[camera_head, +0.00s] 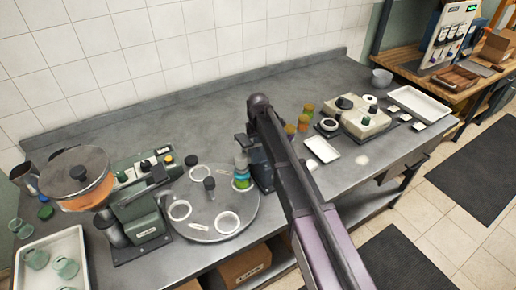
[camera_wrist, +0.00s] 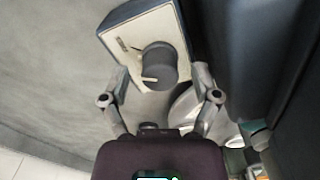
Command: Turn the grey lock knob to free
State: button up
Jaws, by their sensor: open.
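The grey lock knob (camera_wrist: 158,62) is a round dark-grey knob on a cream plate (camera_wrist: 170,23) in the wrist view. A pale pointer mark on it points to the lower left of the picture. Small marks on the plate to its left are too small to read. My gripper (camera_wrist: 161,76) is open, with one finger on each side of the knob. I cannot tell whether either finger touches it. In the head view my arm stands in front of this area, and I cannot make out the knob.
A grey turntable (camera_head: 205,228) with white-ringed places stands on the bench (camera_head: 300,90). A filling machine (camera_head: 140,222) and a tray of green jars (camera_head: 82,264) are at the left. Several small jars, a pale unit (camera_head: 362,122) and a white tray (camera_head: 420,103) are at the right.

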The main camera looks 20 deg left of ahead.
jog(key=shift+f, duration=0.25)
grip_shut()
dwell(0.4)
jog(key=shift+s+m, duration=0.1)
jog(key=shift+m, duration=1.3)
grip_release()
